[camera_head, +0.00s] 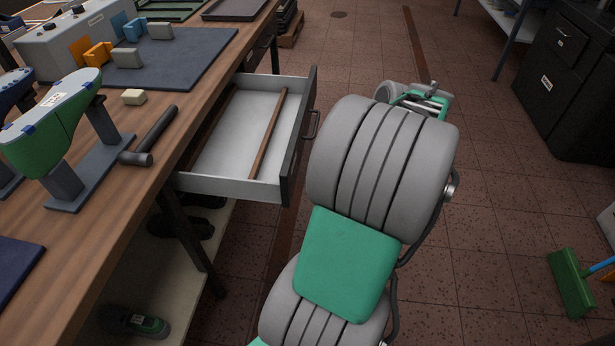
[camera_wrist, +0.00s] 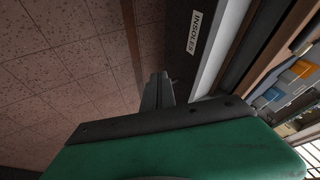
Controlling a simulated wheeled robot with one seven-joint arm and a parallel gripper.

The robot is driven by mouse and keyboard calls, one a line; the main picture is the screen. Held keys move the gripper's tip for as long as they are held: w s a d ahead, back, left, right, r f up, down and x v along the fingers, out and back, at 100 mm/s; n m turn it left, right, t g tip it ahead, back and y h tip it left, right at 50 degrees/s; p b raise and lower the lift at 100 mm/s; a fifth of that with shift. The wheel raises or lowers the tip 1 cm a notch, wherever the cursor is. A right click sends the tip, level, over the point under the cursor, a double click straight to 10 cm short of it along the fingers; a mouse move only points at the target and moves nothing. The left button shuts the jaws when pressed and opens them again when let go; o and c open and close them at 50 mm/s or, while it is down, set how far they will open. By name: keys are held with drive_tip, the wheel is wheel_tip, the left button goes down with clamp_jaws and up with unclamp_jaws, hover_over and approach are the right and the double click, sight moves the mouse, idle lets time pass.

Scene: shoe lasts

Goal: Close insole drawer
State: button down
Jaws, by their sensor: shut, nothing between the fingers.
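The insole drawer (camera_head: 225,140) is pulled well out from under the workbench. It is a light grey tray with a wooden divider, and it looks empty. Its dark front (camera_head: 296,140) has a bar handle (camera_head: 312,125). In the wrist view, the drawer front (camera_wrist: 180,50) carries an "INSOLES" label (camera_wrist: 195,32). My gripper (camera_wrist: 159,80) is shut and empty, with its fingers pointing along the drawer front. I cannot tell whether they touch it. In the head view, my arm stands just right of the drawer and hides the fingertips.
The wooden workbench (camera_head: 170,105) holds a shoe last (camera_head: 55,120) on a stand, a hammer (camera_head: 150,140) and a blue mat (camera_head: 190,65). The tiled floor between is clear.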

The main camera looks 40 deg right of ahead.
drive_tip(key=d, duration=0.1)
drive_tip(key=b, duration=0.1)
approach(300, 158)
wheel_tip(300, 158, down, 3)
drive_tip(key=s+d, duration=0.1)
drive_tip(key=d, duration=0.1)
drive_tip(key=w+a, duration=0.2)
drive_tip(key=w, duration=0.1)
drive_tip(key=shift+a+f+b, duration=0.25)
drive_tip(key=shift+a+b, duration=0.05)
drive_tip(key=shift+a, duration=0.05)
drive_tip(key=shift+w, duration=0.15)
